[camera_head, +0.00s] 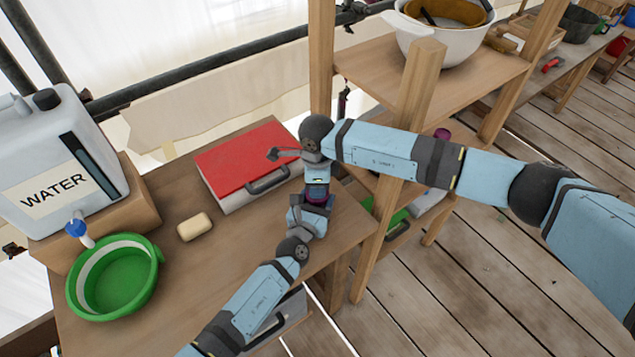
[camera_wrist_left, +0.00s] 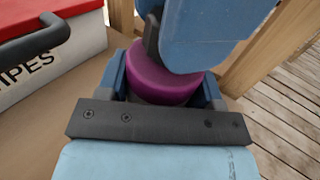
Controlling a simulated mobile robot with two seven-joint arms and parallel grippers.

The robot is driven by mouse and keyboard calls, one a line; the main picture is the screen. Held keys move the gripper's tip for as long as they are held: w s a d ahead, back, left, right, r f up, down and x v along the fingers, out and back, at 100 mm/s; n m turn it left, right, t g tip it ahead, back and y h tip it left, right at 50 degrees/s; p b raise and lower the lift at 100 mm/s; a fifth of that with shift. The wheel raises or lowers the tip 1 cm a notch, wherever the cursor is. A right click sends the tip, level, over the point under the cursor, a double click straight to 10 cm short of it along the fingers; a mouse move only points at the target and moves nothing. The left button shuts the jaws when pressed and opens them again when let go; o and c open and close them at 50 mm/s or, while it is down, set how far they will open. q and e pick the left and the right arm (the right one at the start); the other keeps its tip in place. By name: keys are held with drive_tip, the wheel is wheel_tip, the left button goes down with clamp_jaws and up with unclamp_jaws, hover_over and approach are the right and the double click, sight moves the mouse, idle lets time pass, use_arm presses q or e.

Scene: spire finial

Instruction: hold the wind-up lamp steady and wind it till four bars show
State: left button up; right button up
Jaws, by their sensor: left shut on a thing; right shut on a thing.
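The wind-up lamp (camera_head: 319,196) is a round purple body near the right edge of the wooden table, mostly hidden by my grippers. My left gripper (camera_head: 313,205) is shut around the lamp low down; the purple body also shows between its fingers in the left wrist view (camera_wrist_left: 158,82). My right gripper (camera_head: 316,174) comes down from above, close over the lamp, and is shut; the part it grips is hidden, so I cannot tell whether it is the crank. No charge bars can be seen in either view.
A red-lidded case (camera_head: 240,160) lies just left of the grippers. A soap bar (camera_head: 194,227), green basin (camera_head: 152,254) and water container (camera_head: 50,150) stand farther left. A wooden shelf post (camera_head: 405,130) rises close on the right, beside my right arm.

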drive_tip(key=m, duration=0.4)
drive_tip(key=shift+m, duration=0.3)
drive_tip(key=m, duration=0.3)
drive_tip(key=shift+m, duration=0.3)
drive_tip(key=m, duration=0.4)
drive_tip(key=shift+m, duration=2.1)
drive_tip(key=o, duration=0.9)
drive_tip(key=shift+o, duration=0.2)
drive_tip(key=shift+r, duration=0.15)
wheel_tip(320, 180, up, 12)
